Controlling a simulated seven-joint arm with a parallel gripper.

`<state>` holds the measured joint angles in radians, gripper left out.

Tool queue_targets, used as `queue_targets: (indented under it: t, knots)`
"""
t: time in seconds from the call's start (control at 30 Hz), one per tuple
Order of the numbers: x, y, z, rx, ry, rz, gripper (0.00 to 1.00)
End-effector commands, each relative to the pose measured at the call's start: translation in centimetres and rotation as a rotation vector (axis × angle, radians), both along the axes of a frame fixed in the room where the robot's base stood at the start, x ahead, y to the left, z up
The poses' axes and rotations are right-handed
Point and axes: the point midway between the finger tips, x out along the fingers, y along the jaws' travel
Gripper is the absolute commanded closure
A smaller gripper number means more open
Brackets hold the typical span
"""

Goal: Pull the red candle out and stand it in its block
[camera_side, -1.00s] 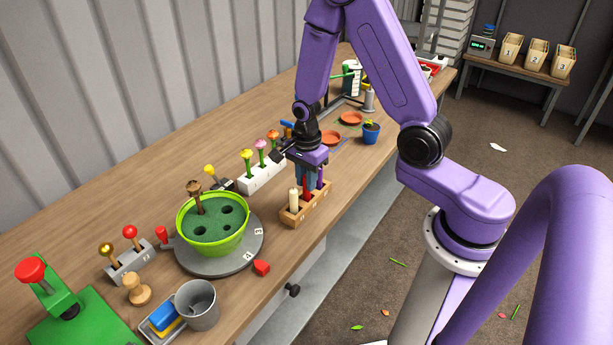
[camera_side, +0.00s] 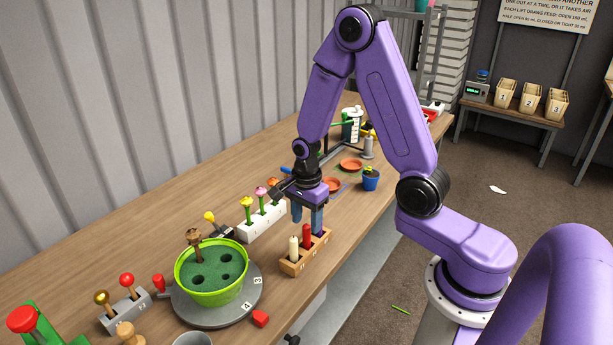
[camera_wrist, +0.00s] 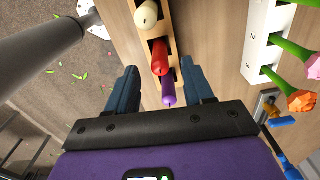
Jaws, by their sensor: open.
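The red candle (camera_side: 307,236) stands upright in a wooden block (camera_side: 291,268), between a cream candle (camera_side: 294,250) and a purple one. The red candle also shows in the wrist view (camera_wrist: 159,58), with the purple candle (camera_wrist: 168,90) nearer my palm. My gripper (camera_side: 307,222) is open and empty above the block, its blue fingers pointing down. In the wrist view the fingers (camera_wrist: 163,74) are spread on either side of the row, apart from the candles. The purple candle is mostly hidden behind a finger in the side view.
A green pot (camera_side: 211,290) with dark holes stands on a grey turntable (camera_side: 199,315) left of the block. A white flower holder (camera_side: 263,220) stands behind. A blue pot (camera_side: 371,182) and orange saucers (camera_side: 350,165) are farther back. The bench's front edge is close to the block.

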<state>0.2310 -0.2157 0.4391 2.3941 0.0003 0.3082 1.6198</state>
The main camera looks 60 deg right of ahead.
Motion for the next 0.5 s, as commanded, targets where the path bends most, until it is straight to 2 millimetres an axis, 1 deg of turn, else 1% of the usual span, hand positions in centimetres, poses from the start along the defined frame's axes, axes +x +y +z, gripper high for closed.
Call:
queue_targets:
  t: [0.03,0.37,0.5]
  knots:
    - [0.2,0.0,0.8,0.0,-0.006,0.0,0.48]
    - [0.1,0.0,5.7,0.0,-0.007,0.001,0.48]
    - [0.1,0.0,8.1,-0.001,-0.008,0.0,0.48]
